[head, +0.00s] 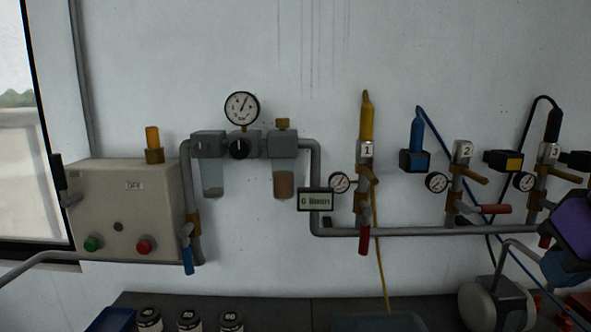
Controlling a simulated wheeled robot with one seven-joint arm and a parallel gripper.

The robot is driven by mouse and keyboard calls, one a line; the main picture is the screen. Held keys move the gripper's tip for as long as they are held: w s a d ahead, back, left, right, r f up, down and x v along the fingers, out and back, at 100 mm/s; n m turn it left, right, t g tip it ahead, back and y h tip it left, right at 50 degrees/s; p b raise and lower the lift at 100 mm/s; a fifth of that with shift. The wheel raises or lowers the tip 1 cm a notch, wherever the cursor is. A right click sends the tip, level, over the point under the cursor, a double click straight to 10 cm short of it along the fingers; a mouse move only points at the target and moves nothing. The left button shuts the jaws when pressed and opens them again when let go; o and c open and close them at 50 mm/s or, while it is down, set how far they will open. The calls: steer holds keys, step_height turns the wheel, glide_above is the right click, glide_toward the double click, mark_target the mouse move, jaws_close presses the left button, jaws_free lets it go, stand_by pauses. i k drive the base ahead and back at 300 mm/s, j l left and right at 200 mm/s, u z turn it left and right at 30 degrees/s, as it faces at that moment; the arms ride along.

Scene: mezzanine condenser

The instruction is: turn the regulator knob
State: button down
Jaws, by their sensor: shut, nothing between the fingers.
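The regulator knob (239,148) is a small round black knob on the front of the grey regulator body, with a pale mark on it. A round pressure gauge (242,108) stands right above it, its needle pointing up and slightly right. A clear bowl (212,178) hangs to the left of the knob and a brown bowl (284,183) to the right. Nothing touches or covers the knob. My gripper's fingers do not show in this view.
A beige box (126,206) with green and red buttons is at left. A blue-handled valve (187,260) hangs beside it. A small display (317,200), numbered valve branches and hoses are to the right. A dark and purple part (573,223) fills the right edge. Wall below the knob is bare.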

mark_target(241, 148)
steer(key=j, duration=0.9)
steer(key=k+j, duration=0.1)
steer(key=j, duration=0.8)
